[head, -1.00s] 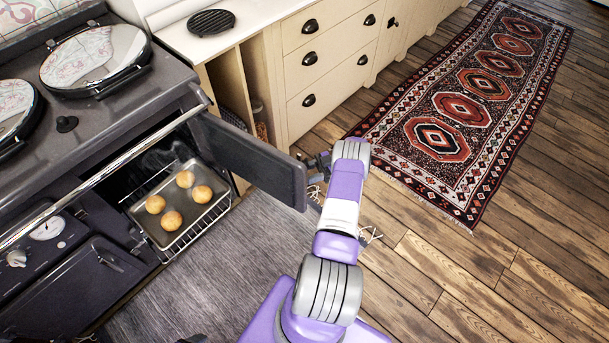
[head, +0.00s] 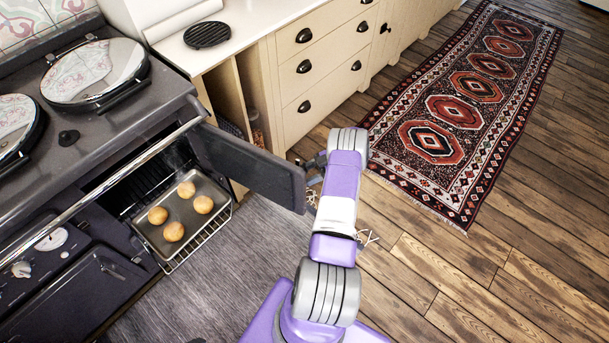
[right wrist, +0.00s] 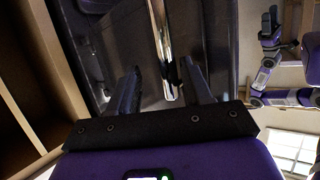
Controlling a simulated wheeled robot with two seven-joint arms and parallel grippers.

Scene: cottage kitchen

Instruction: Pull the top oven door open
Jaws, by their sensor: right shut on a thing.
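The top oven door (head: 250,165) is a dark panel standing wide open in the head view, swung out to the right of its opening. My right gripper (head: 318,165) is at the door's free end, on its outer side, partly hidden by the door and my wrist. In the right wrist view the two fingers (right wrist: 165,92) reach toward the dark door, with a shiny chrome bar, apparently the door handle (right wrist: 160,45), between them. The gripper is shut on that handle. My left gripper is not in view.
Inside the oven, a tray (head: 150,234) with several round buns rests on a wire rack (head: 215,226). A chrome rail (head: 100,184) crosses the stove front. Cream drawers (head: 325,65) stand right of the stove. A patterned rug (head: 470,110) lies farther off; the wooden floor around my arm is mostly clear.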

